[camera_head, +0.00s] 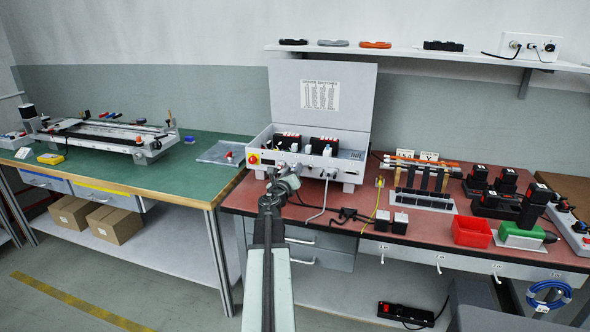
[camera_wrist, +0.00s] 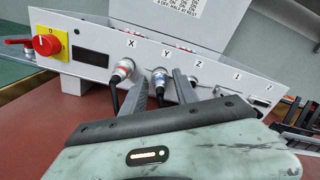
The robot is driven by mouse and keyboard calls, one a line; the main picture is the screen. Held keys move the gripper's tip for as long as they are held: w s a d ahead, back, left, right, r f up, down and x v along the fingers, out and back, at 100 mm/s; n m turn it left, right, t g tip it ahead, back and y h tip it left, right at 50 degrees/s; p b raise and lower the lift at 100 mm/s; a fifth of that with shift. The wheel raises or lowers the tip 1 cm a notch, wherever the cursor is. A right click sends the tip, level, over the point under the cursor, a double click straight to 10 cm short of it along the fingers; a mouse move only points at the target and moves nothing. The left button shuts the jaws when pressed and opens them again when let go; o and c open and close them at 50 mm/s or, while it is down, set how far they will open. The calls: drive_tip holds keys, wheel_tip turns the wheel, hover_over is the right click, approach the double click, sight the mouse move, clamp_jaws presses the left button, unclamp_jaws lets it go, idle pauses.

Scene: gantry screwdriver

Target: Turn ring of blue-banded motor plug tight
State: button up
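The grey control box (camera_head: 340,172) stands on the red bench with its lid up. The wrist view shows its front panel (camera_wrist: 98,32) with sockets marked X, Y, Z, 1 and 2. A metal plug (camera_wrist: 160,76) with a bluish tint sits in the Y socket, its black cable hanging down. Another plug (camera_wrist: 122,70) with a reddish ring sits at X, also cabled. My gripper (camera_wrist: 161,74) points at the panel with its fingers apart, one either side of the Y plug. Contact with the ring cannot be made out. In the head view my gripper (camera_head: 285,178) partly hides the plugs.
A red knob on a yellow plate (camera_wrist: 47,43) is on the panel's left. A red bin (camera_head: 472,232) stands farther right. A green bench (camera_head: 190,180) is on the left.

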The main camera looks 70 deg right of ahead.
clamp_jaws()
drive_tip(key=m, duration=0.4)
drive_tip(key=shift+m, duration=0.4)
drive_tip(key=m, duration=1)
drive_tip(key=shift+m, duration=0.3)
drive_tip(key=m, duration=0.6)
drive_tip(key=shift+m, duration=0.3)
unclamp_jaws()
